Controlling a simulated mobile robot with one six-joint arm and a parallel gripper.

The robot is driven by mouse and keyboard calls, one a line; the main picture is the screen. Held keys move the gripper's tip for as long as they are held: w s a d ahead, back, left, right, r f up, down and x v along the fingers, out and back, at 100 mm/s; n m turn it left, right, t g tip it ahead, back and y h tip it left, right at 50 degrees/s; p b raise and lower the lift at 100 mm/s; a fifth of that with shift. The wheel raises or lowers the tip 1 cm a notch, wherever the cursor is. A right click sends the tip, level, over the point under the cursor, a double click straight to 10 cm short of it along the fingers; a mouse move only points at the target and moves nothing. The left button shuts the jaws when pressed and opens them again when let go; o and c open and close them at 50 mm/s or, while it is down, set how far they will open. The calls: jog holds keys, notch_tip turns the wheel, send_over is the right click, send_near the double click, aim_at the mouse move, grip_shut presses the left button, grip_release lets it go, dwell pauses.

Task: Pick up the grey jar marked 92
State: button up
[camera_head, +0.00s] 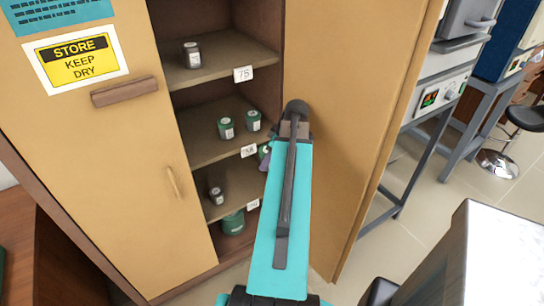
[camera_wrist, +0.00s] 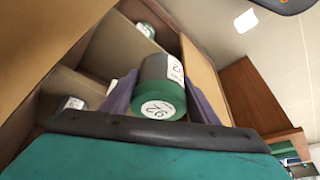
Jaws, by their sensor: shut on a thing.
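My gripper (camera_wrist: 158,100) is shut on a jar (camera_wrist: 155,70), with a purple finger on each side of it. The jar has a dark grey part and a green end. A white label on the green end carries a number that looks like 92 turned over, and another label is on its side. In the head view a sliver of the green jar (camera_head: 264,150) shows at the shelf opening, beside a purple finger (camera_head: 265,164). My arm hides most of it. I cannot tell whether the jar touches a shelf.
The open cabinet holds a grey jar (camera_head: 192,54) on the upper shelf, two green jars (camera_head: 226,128) (camera_head: 253,120) on the middle shelf, a dark jar (camera_head: 216,191) lower, and a green jar (camera_head: 233,223) at the bottom. The open door (camera_head: 335,130) stands right of my arm.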

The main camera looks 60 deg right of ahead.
jog(key=shift+s+d, duration=0.1)
jog(key=shift+s, duration=0.45)
